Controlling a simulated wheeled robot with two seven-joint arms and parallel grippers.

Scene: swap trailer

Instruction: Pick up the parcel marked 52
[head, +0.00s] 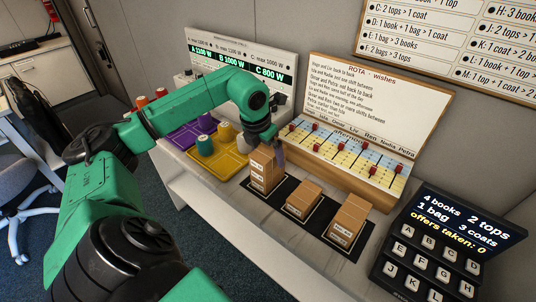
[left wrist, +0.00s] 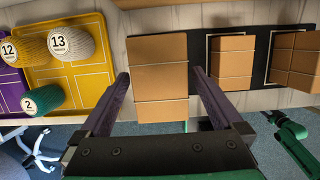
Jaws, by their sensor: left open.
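Three brown cardboard parcels stand in a row on a black mat (head: 285,192): a tall left parcel (head: 264,170), a low middle parcel (head: 304,200) and a right parcel (head: 348,220). Their small white labels face the front in the head view, but I cannot read the numbers, so I cannot tell which is marked 52. My left gripper (head: 279,152) is at the tall left parcel. In the left wrist view its open fingers (left wrist: 159,78) lie on either side of this parcel (left wrist: 157,80), with a gap visible on each side. My right gripper does not show.
A yellow tray (head: 222,168) with yarn-like rolls is left of the mat, with a purple tray (head: 190,136) beyond it. The rota board (head: 375,95) stands close behind the parcels. A black keypad (head: 440,245) is at the right. Bare counter lies in front of the mat.

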